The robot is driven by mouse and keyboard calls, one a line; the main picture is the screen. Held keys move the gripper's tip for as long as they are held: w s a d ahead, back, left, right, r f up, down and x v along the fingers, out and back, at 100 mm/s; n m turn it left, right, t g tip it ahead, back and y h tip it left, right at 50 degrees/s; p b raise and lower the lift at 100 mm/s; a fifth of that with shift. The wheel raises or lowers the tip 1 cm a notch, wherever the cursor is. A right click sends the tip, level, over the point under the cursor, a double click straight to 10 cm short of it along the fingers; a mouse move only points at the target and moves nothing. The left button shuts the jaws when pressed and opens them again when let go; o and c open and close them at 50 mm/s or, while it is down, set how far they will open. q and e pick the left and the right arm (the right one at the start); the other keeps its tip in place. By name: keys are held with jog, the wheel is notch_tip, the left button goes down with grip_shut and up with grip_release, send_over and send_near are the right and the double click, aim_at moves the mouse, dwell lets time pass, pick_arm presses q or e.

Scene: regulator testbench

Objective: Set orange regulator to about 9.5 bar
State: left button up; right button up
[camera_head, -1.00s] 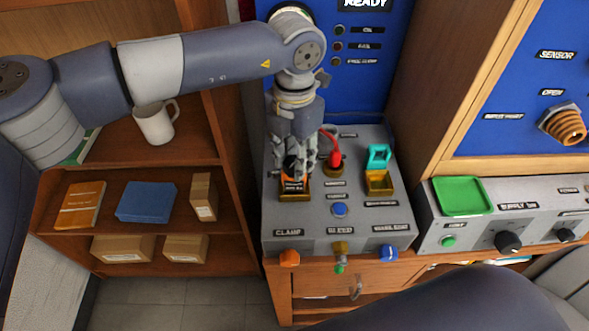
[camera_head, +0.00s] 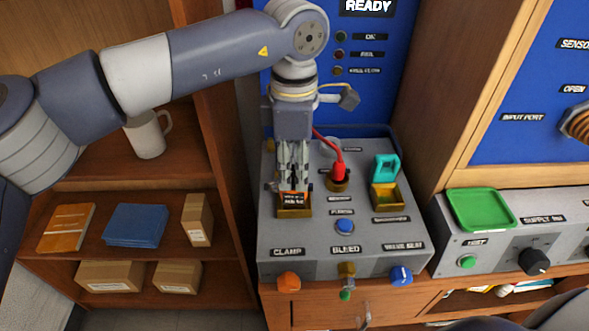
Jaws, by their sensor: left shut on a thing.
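A small orange block (camera_head: 294,197) with a dark lettered face sits in a brass-coloured nest (camera_head: 293,213) at the left of the grey test bench (camera_head: 325,235). My left gripper (camera_head: 293,187) points straight down from above, shut on the top of this block. Its fingers hide the upper part of the block. An orange knob (camera_head: 288,281) is on the bench front under the CLAMP label. No pressure reading can be made out. My right gripper is out of view.
A blue button (camera_head: 344,226), a BLEED valve (camera_head: 346,271) and a blue knob (camera_head: 401,276) lie nearer. A green tray (camera_head: 480,209) is at right.

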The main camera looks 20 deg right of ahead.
aim_at(293, 172)
pick_arm(q)
jog(key=shift+w+m, duration=0.1)
jog(key=shift+m, duration=0.7)
jog(key=shift+r, duration=0.1)
jog(key=o, duration=1)
jog(key=shift+o, duration=0.2)
notch_tip(293, 172, up, 12)
